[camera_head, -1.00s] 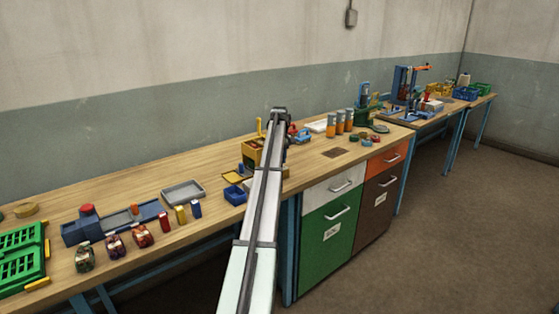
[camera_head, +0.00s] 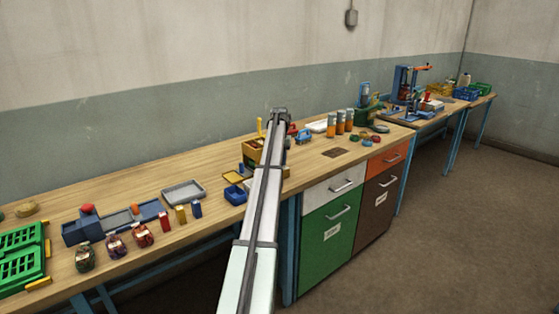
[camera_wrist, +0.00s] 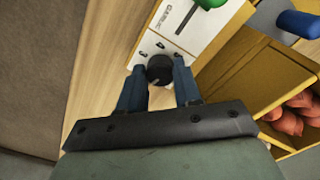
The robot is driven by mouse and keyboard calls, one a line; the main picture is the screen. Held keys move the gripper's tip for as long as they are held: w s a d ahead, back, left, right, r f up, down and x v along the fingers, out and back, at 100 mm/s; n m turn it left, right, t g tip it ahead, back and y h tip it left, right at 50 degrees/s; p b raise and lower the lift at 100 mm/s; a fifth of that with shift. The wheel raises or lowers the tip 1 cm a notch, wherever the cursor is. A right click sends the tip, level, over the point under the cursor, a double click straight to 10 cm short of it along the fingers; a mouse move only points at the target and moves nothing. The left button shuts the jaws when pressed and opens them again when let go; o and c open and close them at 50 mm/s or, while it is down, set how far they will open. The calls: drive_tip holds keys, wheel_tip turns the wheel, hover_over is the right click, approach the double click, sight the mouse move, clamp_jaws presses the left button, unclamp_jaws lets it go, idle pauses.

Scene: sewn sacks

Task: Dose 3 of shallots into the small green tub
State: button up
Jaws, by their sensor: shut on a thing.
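My gripper (camera_wrist: 160,82) has its two blue fingers on either side of a black round knob (camera_wrist: 160,69), shut on it. The knob sits on a white panel (camera_wrist: 182,28) with small marks around it and a printed label that I cannot read surely. A green handle (camera_wrist: 211,3) is above the panel. Reddish-brown rounded pieces (camera_wrist: 290,122), possibly shallots, lie in an open yellow compartment (camera_wrist: 262,103) to the right. In the head view the yellow dispenser (camera_head: 250,148) is partly hidden behind my arm. I cannot make out the small green tub in either view.
A blue handle (camera_wrist: 298,23) stands over the yellow housing. A small blue tub (camera_head: 235,196) and a yellow tray (camera_head: 233,177) lie left of my arm. A grey tray (camera_head: 184,193) is further left. Several orange-banded jars (camera_head: 340,122) stand to the right.

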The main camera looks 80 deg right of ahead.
drive_tip(key=m, duration=1.1)
drive_tip(key=shift+w+d, duration=0.1)
drive_tip(key=shift+m, duration=1.9)
drive_tip(key=o, duration=1)
drive_tip(key=shift+o, duration=0.2)
drive_tip(key=shift+r, duration=0.15)
wheel_tip(320, 180, up, 14)
drive_tip(key=shift+f, duration=0.2)
